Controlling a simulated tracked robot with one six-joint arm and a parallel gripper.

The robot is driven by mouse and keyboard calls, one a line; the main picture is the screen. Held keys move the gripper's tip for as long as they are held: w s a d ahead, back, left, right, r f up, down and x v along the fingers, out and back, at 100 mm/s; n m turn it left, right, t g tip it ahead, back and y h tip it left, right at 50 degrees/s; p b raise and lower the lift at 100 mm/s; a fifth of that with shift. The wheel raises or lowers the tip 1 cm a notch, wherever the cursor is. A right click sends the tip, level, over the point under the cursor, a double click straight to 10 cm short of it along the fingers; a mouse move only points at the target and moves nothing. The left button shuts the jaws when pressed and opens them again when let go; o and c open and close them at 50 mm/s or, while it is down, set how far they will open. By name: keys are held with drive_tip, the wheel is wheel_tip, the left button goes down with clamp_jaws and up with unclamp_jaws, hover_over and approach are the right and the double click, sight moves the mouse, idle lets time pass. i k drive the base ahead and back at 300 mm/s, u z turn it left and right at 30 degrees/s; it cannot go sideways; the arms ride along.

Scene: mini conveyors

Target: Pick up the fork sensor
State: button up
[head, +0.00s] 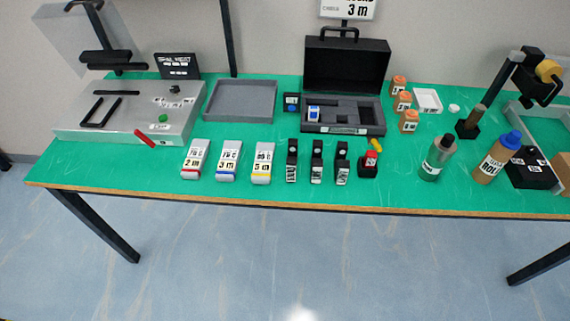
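Three small black upright parts with white labels stand in a row near the front edge of the green table: a left one (291,160), a middle one (316,160) and a right one (342,163). Their labels are too small to read, and I cannot tell which, if any, is the fork sensor. An open black case (346,68) behind them has a grey insert with several compartments. A blue and white part (313,112) sits in its left front compartment. A small black and blue part (291,103) is just left of the case. My gripper is not in view.
Three white labelled blocks (228,160) stand left of the row, and a red-topped part (369,163) stands right of it. Bottles (438,158) are farther right. A grey tray (241,101) and a sealing machine (118,112) are at left. Floor in front is clear.

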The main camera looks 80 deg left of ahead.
sight(291, 164)
drive_tip(key=u, duration=0.05)
drive_tip(key=k, duration=1.6)
drive_tip(key=u, duration=2.4)
drive_tip(key=i, duration=0.6)
drive_tip(key=z, duration=0.05)
